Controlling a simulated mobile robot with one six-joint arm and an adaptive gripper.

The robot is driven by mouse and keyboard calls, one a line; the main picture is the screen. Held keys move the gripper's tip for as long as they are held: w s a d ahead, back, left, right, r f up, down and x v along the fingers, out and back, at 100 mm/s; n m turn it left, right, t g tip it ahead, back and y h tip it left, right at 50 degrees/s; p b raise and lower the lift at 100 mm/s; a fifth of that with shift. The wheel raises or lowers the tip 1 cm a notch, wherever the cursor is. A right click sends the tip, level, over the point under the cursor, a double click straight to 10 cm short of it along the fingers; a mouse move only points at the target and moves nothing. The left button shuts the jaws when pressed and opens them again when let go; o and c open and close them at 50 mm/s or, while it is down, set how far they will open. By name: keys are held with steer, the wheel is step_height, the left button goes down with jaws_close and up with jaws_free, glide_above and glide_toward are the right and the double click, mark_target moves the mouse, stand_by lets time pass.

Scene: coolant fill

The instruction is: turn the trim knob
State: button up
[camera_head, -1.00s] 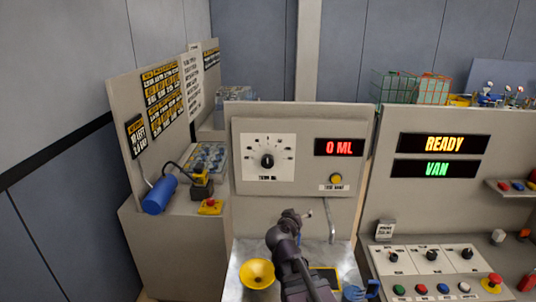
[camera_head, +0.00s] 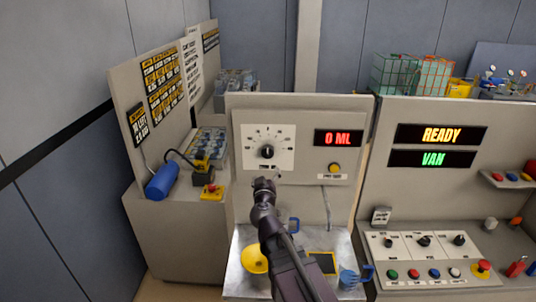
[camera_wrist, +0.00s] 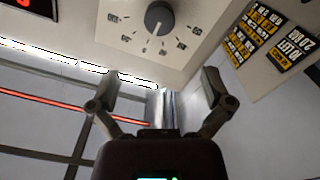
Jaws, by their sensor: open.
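The trim knob (camera_head: 267,151) is a round black knob on a white dial plate (camera_head: 251,134) with tick marks, on the upright grey panel. In the wrist view the knob (camera_wrist: 159,18) shows at the top with a pale pointer line, beyond and above the fingers. My gripper (camera_head: 264,184) is just below the dial in the head view, apart from the knob. In the wrist view my gripper (camera_wrist: 162,88) has its two fingers spread wide with nothing between them.
A red "0 ML" display (camera_head: 339,138) and a yellow button (camera_head: 334,168) sit right of the dial. A yellow funnel (camera_head: 254,260) and blue mug (camera_head: 349,279) stand on the metal counter below. A spout pipe (camera_head: 327,208) hangs from the panel. Signs (camera_wrist: 267,35) stand beside it.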

mark_target(268, 154)
steer(key=w, duration=0.4)
steer(key=w+d, duration=0.1)
steer(key=w, duration=0.8)
steer(key=shift+w+d, duration=0.3)
steer(key=shift+c, duration=0.2)
steer(key=c, duration=1.1)
